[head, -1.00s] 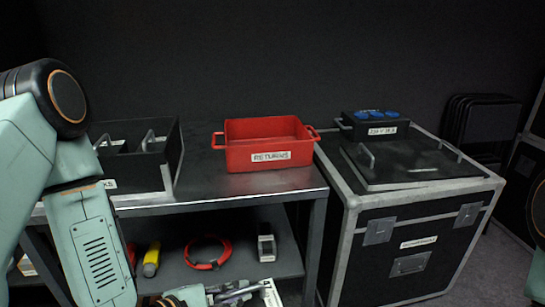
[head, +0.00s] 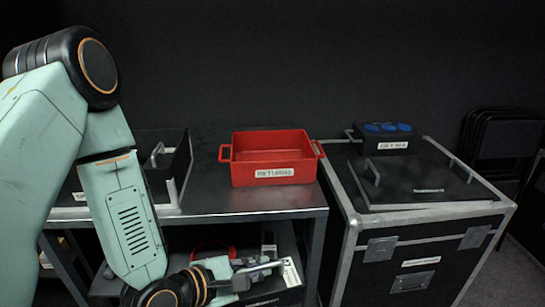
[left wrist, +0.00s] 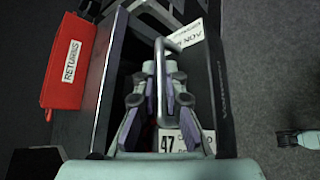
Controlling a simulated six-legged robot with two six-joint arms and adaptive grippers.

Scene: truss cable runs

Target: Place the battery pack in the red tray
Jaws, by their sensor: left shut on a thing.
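The red tray (head: 238,171), labelled RETURNS, sits on the top of the grey bench, right of its middle. In the left wrist view the tray (left wrist: 62,93) shows at the left. A black box with white labels and a grey handle, apparently the battery pack (head: 284,296), is at the lower-shelf level, below the tray in the picture. My left gripper (head: 262,268) is shut on its handle. In the left wrist view my left gripper's fingers (left wrist: 163,92) close around the handle above the battery pack (left wrist: 220,90). My right gripper is not seen.
A black open bin (head: 180,165) stands on the bench left of the tray, partly behind my left arm. The bench's front edge (head: 235,216) lies above the pack in the picture. A black case (head: 410,235) with a socket box (head: 385,138) stands at the right.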

